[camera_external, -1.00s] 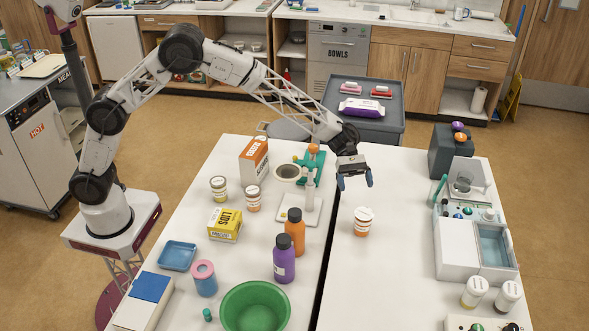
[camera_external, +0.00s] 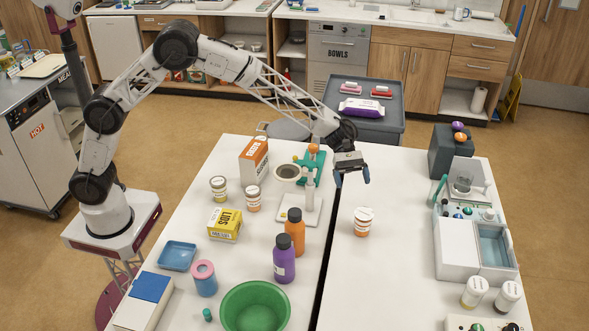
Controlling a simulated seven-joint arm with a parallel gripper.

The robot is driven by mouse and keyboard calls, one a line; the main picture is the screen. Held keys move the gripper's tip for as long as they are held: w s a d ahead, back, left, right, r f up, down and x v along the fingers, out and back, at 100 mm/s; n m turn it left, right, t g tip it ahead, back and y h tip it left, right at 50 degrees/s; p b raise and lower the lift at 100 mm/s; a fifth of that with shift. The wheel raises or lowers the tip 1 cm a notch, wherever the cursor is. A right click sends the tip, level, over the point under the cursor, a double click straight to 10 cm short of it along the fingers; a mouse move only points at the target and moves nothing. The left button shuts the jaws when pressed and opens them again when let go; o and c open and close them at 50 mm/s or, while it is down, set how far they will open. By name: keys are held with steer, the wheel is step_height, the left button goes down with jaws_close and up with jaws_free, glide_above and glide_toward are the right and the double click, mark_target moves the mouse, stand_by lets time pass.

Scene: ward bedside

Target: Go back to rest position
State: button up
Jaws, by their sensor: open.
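My gripper (camera_external: 352,178) hangs in the air above the far middle of the white table (camera_external: 390,280), with its blue fingertips apart and nothing between them. It is beyond an orange bottle with a white lid (camera_external: 362,222), which stands upright on the table right of the dark gap. The gripper and the bottle are apart. My arm reaches over from the left, and its wrist is just right of the green and white stand (camera_external: 311,170).
Left of the gap stand an orange-white box (camera_external: 254,161), a yellow box (camera_external: 225,223), an orange bottle (camera_external: 294,232), a purple bottle (camera_external: 284,259) and a green bowl (camera_external: 255,307). A grey-white station (camera_external: 458,248) stands at right. Table around the white-lidded bottle is clear.

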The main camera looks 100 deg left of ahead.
steer(key=s+d+r+m+g+y, duration=0.15)
steer(key=s+d+r+m, duration=0.25)
steer(key=s+r, duration=0.55)
steer(key=s+d+r+m+y, duration=0.35)
steer(key=s+r, duration=0.25)
steer(key=s, duration=0.7)
steer(key=s+d+r+m+g+y, duration=0.1)
steer(key=s+d+r+m, duration=0.3)
steer(key=s+r, duration=0.5)
steer(key=s+f+m+t+y, duration=0.1)
steer(key=s+m+t+y, duration=0.3)
steer(key=s, duration=1.4)
steer(key=s+f+m+g+y, duration=0.15)
steer(key=s+m, duration=0.55)
steer(key=s, duration=1.2)
step_height(320, 180, down, 9)
steer(key=w+g, duration=0.1)
steer(key=g, duration=0.1)
steer(key=shift+w+a+r, duration=0.2)
steer(key=shift+a, duration=0.05)
